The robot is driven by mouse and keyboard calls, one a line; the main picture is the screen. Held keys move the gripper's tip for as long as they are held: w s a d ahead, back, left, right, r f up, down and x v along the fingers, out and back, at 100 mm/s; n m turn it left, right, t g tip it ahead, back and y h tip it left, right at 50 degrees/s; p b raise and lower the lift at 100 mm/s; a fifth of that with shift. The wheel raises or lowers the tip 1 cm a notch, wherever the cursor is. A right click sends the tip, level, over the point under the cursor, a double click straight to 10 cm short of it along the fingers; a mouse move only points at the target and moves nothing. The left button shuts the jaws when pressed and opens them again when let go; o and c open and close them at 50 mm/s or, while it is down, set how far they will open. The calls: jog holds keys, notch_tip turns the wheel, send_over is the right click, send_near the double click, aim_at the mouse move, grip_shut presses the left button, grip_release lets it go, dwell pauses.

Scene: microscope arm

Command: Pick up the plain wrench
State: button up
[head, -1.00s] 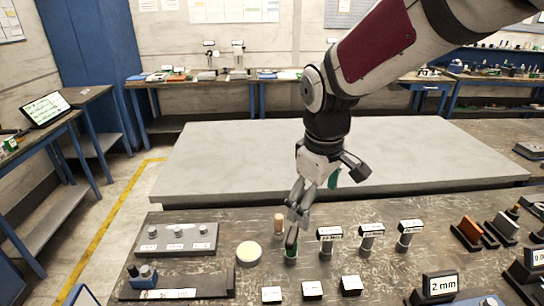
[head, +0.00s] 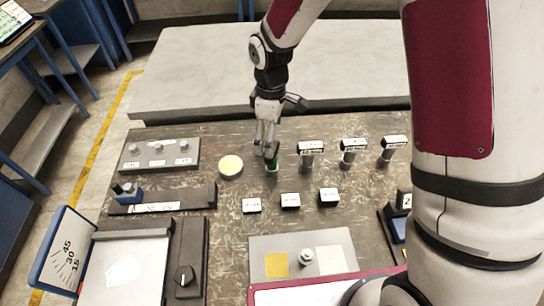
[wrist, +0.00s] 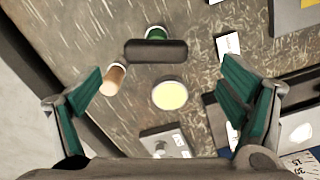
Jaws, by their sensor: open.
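The plain wrench (wrist: 156,50) appears to be the unlabelled dark T-bar on a green base, standing upright. In the head view its green base (head: 272,167) shows just below my gripper (head: 267,142), which hides its bar. In the wrist view my gripper (wrist: 163,88) is open and empty, with its two green-padded fingers wide apart. The bar lies between the finger lines, toward the top of that view and beyond the fingertips. No contact shows. A tan cylinder (wrist: 113,80) stands beside the wrench, near the left finger.
A yellow-topped disc (head: 230,166) lies left of the wrench. Several T-shaped pieces with white labels, such as this one (head: 311,151), stand to the right. Small label blocks (head: 290,200) lie in front. A grey rack (head: 160,155) is at left. A pale slab (head: 215,70) lies behind.

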aim_at(272, 161)
notch_tip(272, 161, down, 2)
jog(key=shift+f, duration=0.1)
jog(key=f+b, duration=0.2)
jog(key=f, duration=0.1)
jog(key=f+b, duration=0.1)
jog(key=f, duration=0.1)
jog(key=shift+w+d+f, duration=0.1)
jog(key=shift+w, duration=0.15)
jog(key=c, duration=1.8)
jog(key=shift+r, duration=0.25)
